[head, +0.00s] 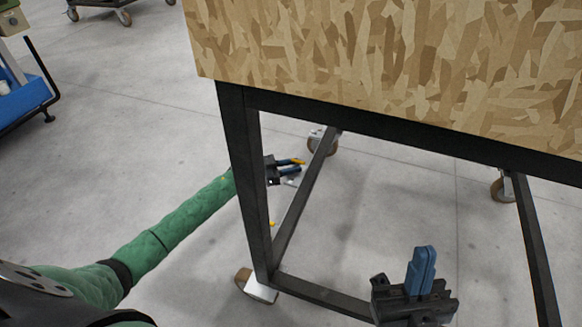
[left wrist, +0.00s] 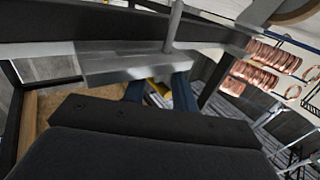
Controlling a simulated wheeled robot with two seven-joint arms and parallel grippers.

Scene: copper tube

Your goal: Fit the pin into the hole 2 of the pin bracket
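I cannot make out the pin or the pin bracket for certain in either view. My left gripper (head: 296,166) is beyond the table's near left leg, low beside the frame, with blue and yellow on its fingers. In the left wrist view its two blue fingers (left wrist: 160,92) stand apart. A grey metal block (left wrist: 135,62) with a thin upright rod (left wrist: 174,25) partly covers them; I cannot tell what it is. My right gripper (head: 422,270) is at the lower right, its blue fingers together and pointing up, nothing visible between them.
A table with a wood-chip panel (head: 400,60) and black metal frame (head: 243,180) on casters fills the right side. The left arm passes close to its leg. A blue cart (head: 22,98) stands at the far left. Copper coils (left wrist: 255,77) show in the left wrist view.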

